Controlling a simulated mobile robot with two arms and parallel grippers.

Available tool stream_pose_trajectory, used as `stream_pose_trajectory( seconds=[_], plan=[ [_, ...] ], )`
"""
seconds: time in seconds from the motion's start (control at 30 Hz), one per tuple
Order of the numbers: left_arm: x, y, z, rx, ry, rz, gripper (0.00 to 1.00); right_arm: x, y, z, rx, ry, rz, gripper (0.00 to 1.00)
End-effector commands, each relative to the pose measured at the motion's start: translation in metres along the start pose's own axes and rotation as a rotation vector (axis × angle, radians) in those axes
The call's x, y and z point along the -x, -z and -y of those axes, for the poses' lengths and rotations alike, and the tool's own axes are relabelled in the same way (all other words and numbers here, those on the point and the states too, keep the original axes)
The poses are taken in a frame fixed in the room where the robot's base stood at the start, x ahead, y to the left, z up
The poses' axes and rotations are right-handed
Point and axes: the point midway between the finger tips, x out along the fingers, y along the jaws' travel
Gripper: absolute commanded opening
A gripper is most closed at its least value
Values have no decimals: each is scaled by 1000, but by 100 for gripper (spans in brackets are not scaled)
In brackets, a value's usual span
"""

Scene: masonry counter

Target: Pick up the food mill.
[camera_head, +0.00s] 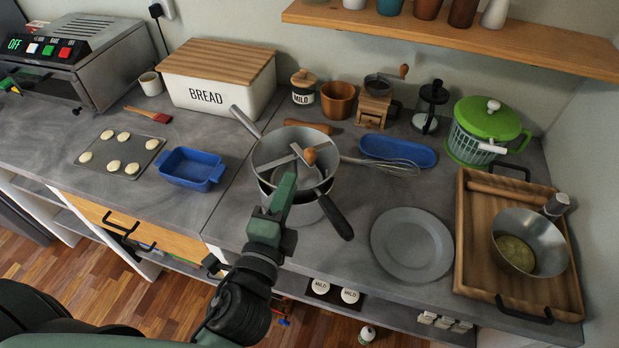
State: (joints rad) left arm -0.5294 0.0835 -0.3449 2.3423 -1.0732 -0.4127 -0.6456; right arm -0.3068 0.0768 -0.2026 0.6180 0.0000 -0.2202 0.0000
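The food mill (267,150) is a grey metal bowl with a crank across its top and a wooden knob (309,156). It sits over a metal pot at the counter's middle; a grey handle (245,121) points to the upper left. A black handle (335,217) sticks out to the lower right, likely the pot's. My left gripper (286,187) reaches up from below, and its green end overlaps the near side of the mill and pot. I cannot tell if it touches them or whether its fingers are apart. My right gripper is not in view.
A grey plate (411,245) and a wooden tray (470,262) with a bowl (529,242) stand to the right. A whisk (385,164) and blue dish (398,151) lie close on the right. A blue baking dish (190,168) is left. A shelf (450,35) overhangs the back.

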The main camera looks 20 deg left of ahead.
Motion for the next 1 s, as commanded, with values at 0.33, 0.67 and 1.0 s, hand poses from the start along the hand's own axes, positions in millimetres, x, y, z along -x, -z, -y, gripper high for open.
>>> stream_pose_trajectory(
  seconds=[0.33, 0.67, 1.0],
  plan=[
    [-39, 0, 3, -3, 2, 0, 15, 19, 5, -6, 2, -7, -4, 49],
    [-76, 0, 1, -1, 0, 1, 15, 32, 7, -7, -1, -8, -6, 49],
    [-77, 0, 0, 0, 0, 1, 0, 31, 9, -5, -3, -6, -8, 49]
  ],
)
